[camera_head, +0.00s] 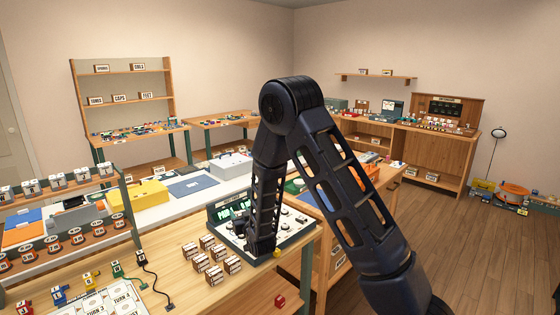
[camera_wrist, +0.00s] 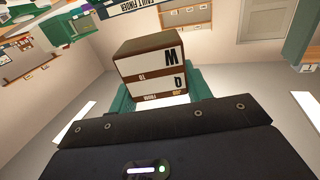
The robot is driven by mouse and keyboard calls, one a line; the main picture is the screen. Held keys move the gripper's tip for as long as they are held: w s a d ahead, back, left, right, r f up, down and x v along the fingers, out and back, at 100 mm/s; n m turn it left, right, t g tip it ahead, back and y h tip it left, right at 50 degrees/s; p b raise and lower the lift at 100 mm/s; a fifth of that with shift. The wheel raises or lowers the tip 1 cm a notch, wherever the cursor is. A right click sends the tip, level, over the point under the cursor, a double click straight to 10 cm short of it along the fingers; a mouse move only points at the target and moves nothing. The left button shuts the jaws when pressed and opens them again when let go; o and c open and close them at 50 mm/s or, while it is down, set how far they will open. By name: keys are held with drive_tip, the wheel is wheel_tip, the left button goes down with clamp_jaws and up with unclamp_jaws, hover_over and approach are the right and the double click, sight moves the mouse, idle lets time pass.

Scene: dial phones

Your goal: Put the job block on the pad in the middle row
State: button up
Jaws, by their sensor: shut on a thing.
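The job block (camera_wrist: 150,75) is a dark brown block with white label strips. In the wrist view its letters "W", "TO", "Q" and "JOB FROM" read upside down. My gripper (camera_wrist: 162,92) is shut on it, with green fingers at both sides of the block. In the head view my forearm comes down over a green-edged console (camera_head: 225,215) with white faces and a lit display. The gripper and held block are not discernible there. I cannot tell which surface is the middle-row pad; my arm covers part of the console.
Several brown-and-white blocks (camera_head: 211,258) stand on the wooden table left of the console. Cards marked "TURN" (camera_head: 110,298) and coloured plugs with cords (camera_head: 142,258) lie front left. A yellow box (camera_head: 145,194) stands behind.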

drive_tip(key=w+d+f+m+h, duration=0.1)
drive_tip(key=w+d+f, duration=0.1)
drive_tip(key=w+d, duration=0.3)
drive_tip(key=w+d+f+m+t+h, duration=0.1)
drive_tip(key=w+d, duration=0.3)
drive_tip(key=d, duration=0.7)
drive_tip(key=w+d+f+m+h, duration=0.1)
drive_tip(key=w+d+f+h, duration=0.1)
drive_tip(key=w+d, duration=0.3)
drive_tip(key=shift+w+d+f+t, duration=0.1)
drive_tip(key=shift+d+f+t, duration=0.1)
drive_tip(key=shift+d, duration=0.4)
drive_tip(key=shift+w+d+f+t, duration=0.1)
drive_tip(key=shift+d+f, duration=0.05)
drive_tip(key=shift+d, duration=0.5)
drive_tip(key=shift+w+d+f+t, duration=0.1)
drive_tip(key=shift+d+f, duration=0.1)
drive_tip(key=shift+d, duration=0.4)
drive_tip(key=s+d+f+m+h, duration=0.15)
drive_tip(key=d+f, duration=0.25)
drive_tip(key=d, duration=0.6)
drive_tip(key=w+d+f+m+h, duration=0.1)
drive_tip(key=d+f+h, duration=0.25)
drive_tip(key=d, duration=0.55)
drive_tip(key=s+f, duration=0.7)
drive_tip(key=f, duration=0.1)
drive_tip(key=shift+f+y, duration=0.3)
drive_tip(key=shift+w+d, duration=0.1)
drive_tip(key=shift+r, duration=0.1)
